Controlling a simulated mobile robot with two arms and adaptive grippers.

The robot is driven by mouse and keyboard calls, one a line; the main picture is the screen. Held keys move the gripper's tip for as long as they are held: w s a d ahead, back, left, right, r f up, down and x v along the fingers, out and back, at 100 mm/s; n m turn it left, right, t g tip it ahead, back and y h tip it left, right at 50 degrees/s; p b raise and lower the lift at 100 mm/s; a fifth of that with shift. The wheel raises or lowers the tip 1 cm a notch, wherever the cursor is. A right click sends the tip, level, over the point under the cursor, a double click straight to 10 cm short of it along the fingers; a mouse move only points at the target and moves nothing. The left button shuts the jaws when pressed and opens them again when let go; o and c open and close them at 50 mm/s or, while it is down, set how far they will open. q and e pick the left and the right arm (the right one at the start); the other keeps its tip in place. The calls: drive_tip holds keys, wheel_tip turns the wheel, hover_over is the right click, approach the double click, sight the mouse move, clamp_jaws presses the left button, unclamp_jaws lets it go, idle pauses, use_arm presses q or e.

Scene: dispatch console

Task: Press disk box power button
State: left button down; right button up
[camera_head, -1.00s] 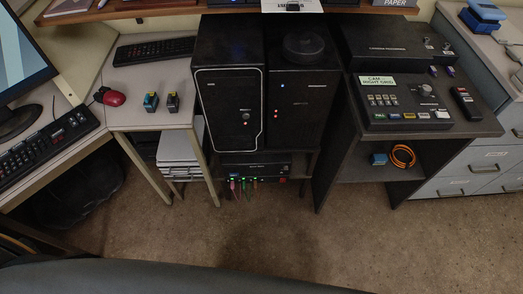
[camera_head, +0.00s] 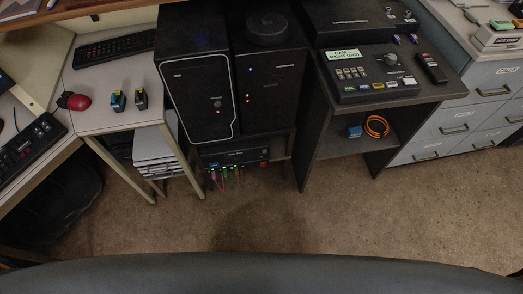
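Two black computer towers stand side by side on a low stand. The left tower (camera_head: 195,85) has a silver-edged front with a round button (camera_head: 217,104) and a red light (camera_head: 218,112). The right tower (camera_head: 268,90) has small blue and red lights on its front. A low black unit (camera_head: 235,157) sits beneath them, with green lights and coloured cables at its lower front. I cannot tell for certain which of these is the disk box; no label is legible. Neither of my grippers is in view.
A small table (camera_head: 105,118) with a keyboard stands left of the towers. A dark desk (camera_head: 440,89) with a control panel (camera_head: 375,72) stands to the right, beside grey drawers (camera_head: 455,125). The floor (camera_head: 300,215) in front is clear. A dark curved surface spans the bottom edge.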

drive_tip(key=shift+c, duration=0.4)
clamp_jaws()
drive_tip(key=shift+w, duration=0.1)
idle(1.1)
